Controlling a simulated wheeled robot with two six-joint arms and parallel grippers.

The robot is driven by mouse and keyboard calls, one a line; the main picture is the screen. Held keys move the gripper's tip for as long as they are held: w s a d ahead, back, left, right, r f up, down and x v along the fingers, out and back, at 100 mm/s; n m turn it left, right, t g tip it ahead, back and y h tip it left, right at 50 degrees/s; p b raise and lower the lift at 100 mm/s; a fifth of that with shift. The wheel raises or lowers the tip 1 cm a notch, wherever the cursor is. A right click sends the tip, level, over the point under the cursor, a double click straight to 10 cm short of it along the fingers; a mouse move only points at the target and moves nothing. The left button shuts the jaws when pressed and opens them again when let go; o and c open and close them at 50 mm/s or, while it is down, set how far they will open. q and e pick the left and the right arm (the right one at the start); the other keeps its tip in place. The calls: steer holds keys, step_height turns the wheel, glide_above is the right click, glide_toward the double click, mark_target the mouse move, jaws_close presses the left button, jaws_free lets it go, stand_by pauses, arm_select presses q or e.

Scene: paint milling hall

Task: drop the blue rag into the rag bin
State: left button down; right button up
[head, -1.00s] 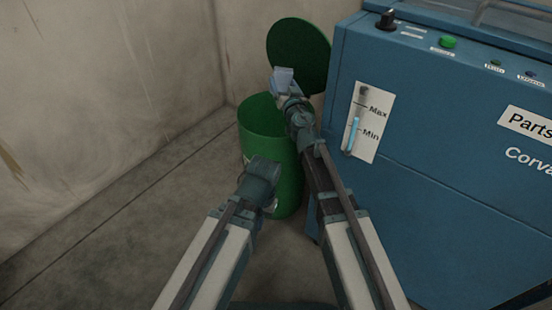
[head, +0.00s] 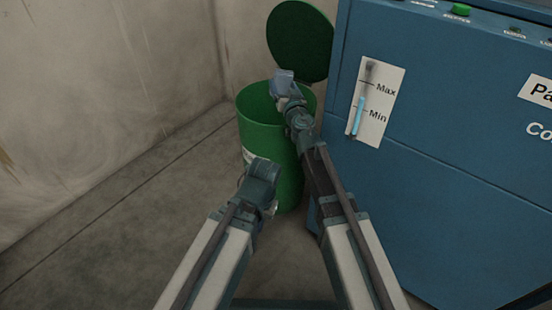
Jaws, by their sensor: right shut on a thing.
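The green rag bin (head: 262,130) stands on the floor ahead, its round lid (head: 300,40) tipped up at the back. My right gripper (head: 284,82) is over the bin's opening, near its right side. It is shut on a pale blue-grey piece, which I take to be the blue rag (head: 283,75); little of it shows. I cannot tell how far it is above the rim. My left arm ends in front of the bin; its gripper (head: 262,172) points away and its fingers are hidden.
A large blue parts washer (head: 440,180) with a Max/Min level gauge (head: 375,103) stands close to the right of the bin. A pale wall (head: 100,80) is behind and to the left. The floor (head: 120,220) to the left is clear.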

steer(key=o, duration=1.1)
steer(key=shift+c, duration=0.2)
steer(key=v, duration=0.7)
steer(key=shift+s, duration=0.25)
